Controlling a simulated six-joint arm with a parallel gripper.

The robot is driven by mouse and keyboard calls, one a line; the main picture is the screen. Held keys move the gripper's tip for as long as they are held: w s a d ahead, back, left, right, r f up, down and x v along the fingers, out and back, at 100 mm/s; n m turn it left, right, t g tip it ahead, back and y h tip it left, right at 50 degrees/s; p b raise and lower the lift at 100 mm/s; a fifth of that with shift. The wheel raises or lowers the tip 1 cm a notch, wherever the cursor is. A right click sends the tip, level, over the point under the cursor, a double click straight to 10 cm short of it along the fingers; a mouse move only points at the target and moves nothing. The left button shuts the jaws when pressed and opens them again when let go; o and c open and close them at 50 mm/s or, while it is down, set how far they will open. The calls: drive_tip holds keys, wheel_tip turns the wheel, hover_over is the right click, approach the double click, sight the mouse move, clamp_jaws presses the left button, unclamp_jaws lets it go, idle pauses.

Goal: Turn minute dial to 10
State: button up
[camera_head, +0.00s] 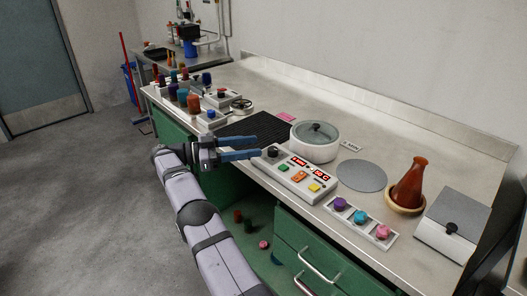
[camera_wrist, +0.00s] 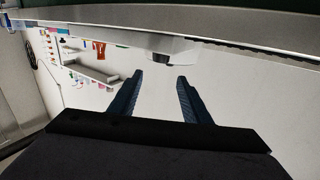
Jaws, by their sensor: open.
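A white control panel (camera_head: 297,178) lies on the bench with a black dial (camera_head: 272,152) at its left end, red lit displays (camera_head: 319,174), and green, orange and yellow buttons. The display digits and the dial's marking are too small to read. My gripper (camera_head: 259,147) is open and empty, its two blue fingers pointing right, just left of the dial. In the wrist view, my gripper (camera_wrist: 160,76) shows the gap between its fingers, with a dark knob-like part (camera_wrist: 160,58) on a pale body beyond the tips, apart from them.
A white pot with a glass lid (camera_head: 315,140) stands behind the panel, near a small "MIN" card (camera_head: 351,146). A black ribbed mat (camera_head: 255,128) lies behind my gripper. A grey disc (camera_head: 362,176), a three-knob strip (camera_head: 360,218) and a brown flask (camera_head: 409,184) are to the right.

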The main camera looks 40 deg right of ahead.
sight(269, 152)
drive_tip(key=s+a+r+n+t+h+b, duration=0.1)
drive_tip(key=s+r+n+t+h, duration=0.3)
drive_tip(key=r, duration=0.7)
drive_tip(key=f+n+t, duration=0.1)
drive_tip(key=f, duration=0.2)
drive_tip(key=s+f+n+t, duration=0.1)
drive_tip(key=f, duration=0.3)
drive_tip(key=f+n+t, duration=0.1)
drive_tip(key=f, duration=0.2)
drive_tip(key=shift+s+d+f+n+y, duration=0.15)
drive_tip(key=shift+s+f+n+y, duration=0.15)
drive_tip(key=shift+f+n+y, duration=0.1)
drive_tip(key=shift+w+f+m+t+y, duration=0.3)
drive_tip(key=shift+w+f+m+t, duration=0.1)
drive_tip(key=shift+w+f+t, duration=0.45)
drive_tip(key=shift+f+m, duration=0.3)
drive_tip(key=shift+m, duration=0.1)
drive_tip(key=shift+d, duration=0.1)
drive_tip(key=shift+d, duration=3.6)
